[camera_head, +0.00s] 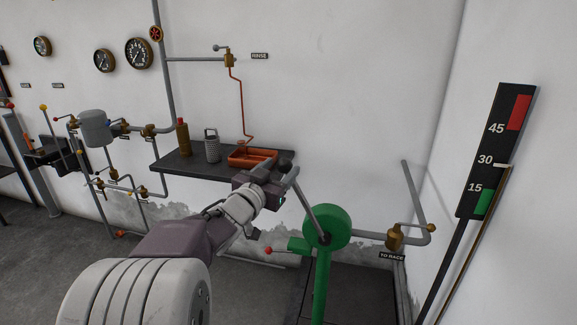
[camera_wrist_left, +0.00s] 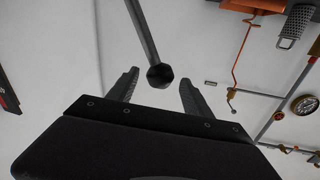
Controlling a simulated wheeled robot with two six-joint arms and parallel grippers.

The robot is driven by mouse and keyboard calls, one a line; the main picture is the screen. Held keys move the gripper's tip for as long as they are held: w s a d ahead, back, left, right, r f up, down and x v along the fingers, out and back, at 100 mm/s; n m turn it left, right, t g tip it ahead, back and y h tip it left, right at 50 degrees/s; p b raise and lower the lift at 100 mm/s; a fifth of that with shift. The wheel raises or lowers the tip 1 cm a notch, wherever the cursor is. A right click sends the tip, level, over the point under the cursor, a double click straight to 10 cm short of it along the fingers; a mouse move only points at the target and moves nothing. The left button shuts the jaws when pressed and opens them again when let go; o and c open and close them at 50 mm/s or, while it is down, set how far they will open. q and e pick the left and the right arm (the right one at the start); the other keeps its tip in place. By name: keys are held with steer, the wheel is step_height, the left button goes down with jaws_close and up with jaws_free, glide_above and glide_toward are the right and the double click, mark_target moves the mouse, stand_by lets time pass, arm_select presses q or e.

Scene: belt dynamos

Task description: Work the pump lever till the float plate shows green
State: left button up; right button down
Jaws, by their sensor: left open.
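The green pump (camera_head: 326,228) stands on a green post right of my left arm. Its grey lever (camera_head: 305,200) slants up and left from the hub; it also shows in the left wrist view (camera_wrist_left: 145,35), ending in a dark knob (camera_wrist_left: 160,76). My left gripper (camera_head: 272,168) is at the lever's upper end. In the left wrist view its fingers (camera_wrist_left: 158,86) are apart, with the knob between them; I cannot tell whether they touch it. The float plate (camera_head: 497,150) on the right has red above, green below; a white pointer is near 30, above the green.
A dark shelf (camera_head: 180,168) holds an orange tray (camera_head: 240,161), a grater (camera_head: 212,148) and a brown bottle (camera_head: 183,137). A brass valve (camera_head: 395,238) sits on the pipe right of the pump. A red-knobbed handle (camera_head: 268,251) sticks out low on the pump's left.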

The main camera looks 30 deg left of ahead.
arm_select(q)
steer(key=w, duration=0.5)
steer(key=shift+w+a, duration=0.2)
steer(key=shift+w, duration=0.15)
jaws_close()
